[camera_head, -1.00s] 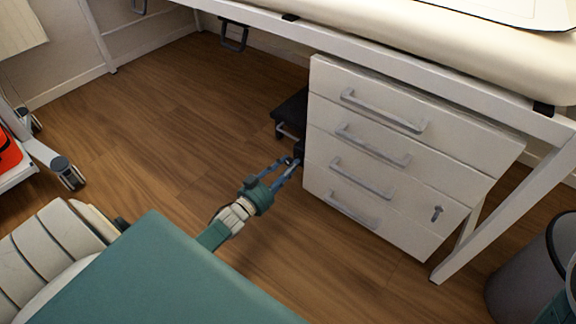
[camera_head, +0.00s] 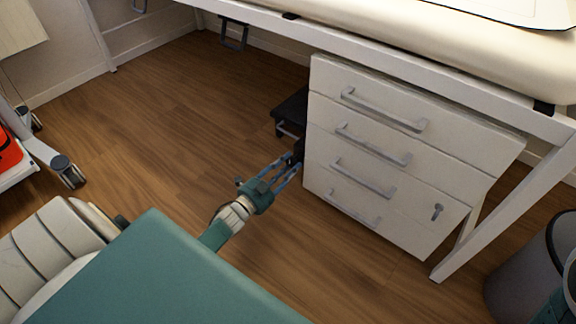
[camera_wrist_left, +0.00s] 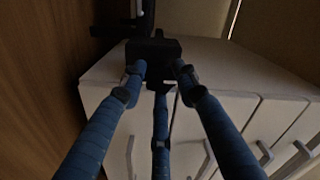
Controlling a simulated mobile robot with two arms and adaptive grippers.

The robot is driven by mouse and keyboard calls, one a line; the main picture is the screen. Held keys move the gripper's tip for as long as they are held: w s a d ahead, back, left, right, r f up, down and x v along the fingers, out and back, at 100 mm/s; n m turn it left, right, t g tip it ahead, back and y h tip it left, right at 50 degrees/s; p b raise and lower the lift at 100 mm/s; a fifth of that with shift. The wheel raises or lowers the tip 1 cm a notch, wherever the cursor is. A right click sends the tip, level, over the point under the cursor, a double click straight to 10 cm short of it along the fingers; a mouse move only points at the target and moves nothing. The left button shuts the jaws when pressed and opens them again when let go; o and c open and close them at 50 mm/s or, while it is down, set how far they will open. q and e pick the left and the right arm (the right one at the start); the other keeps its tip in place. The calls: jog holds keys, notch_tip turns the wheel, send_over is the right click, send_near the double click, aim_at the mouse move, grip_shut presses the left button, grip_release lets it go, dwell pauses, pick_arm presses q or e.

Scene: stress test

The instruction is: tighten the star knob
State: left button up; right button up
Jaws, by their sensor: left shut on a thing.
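The star knob (camera_wrist_left: 153,48) shows as a dark block between my fingertips in the left wrist view. In the head view it is a small dark shape (camera_head: 298,148) by the left edge of the white drawer unit, mostly hidden, and its lobes cannot be made out. My left gripper (camera_head: 293,163), with blue fingers, reaches in from the lower left and is shut on it. In the wrist view the three fingers of the left gripper (camera_wrist_left: 158,75) close around the knob from the near side. My right gripper is not in view.
The white drawer unit (camera_head: 400,158) with grey handles stands close right of my fingers, under a white-framed couch (camera_head: 420,70). A black part (camera_head: 292,110) sits behind its left side. A grey bin (camera_head: 515,272) stands at lower right. Wooden floor (camera_head: 165,130) to the left is clear.

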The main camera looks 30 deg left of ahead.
pick_arm(q)
jog(key=shift+f, duration=0.1)
dwell(0.4)
jog(key=o, duration=1.2)
jog(key=s, duration=0.8)
jog(key=s+a, duration=0.1)
jog(key=s, duration=0.3)
jog(key=shift+d, duration=0.1)
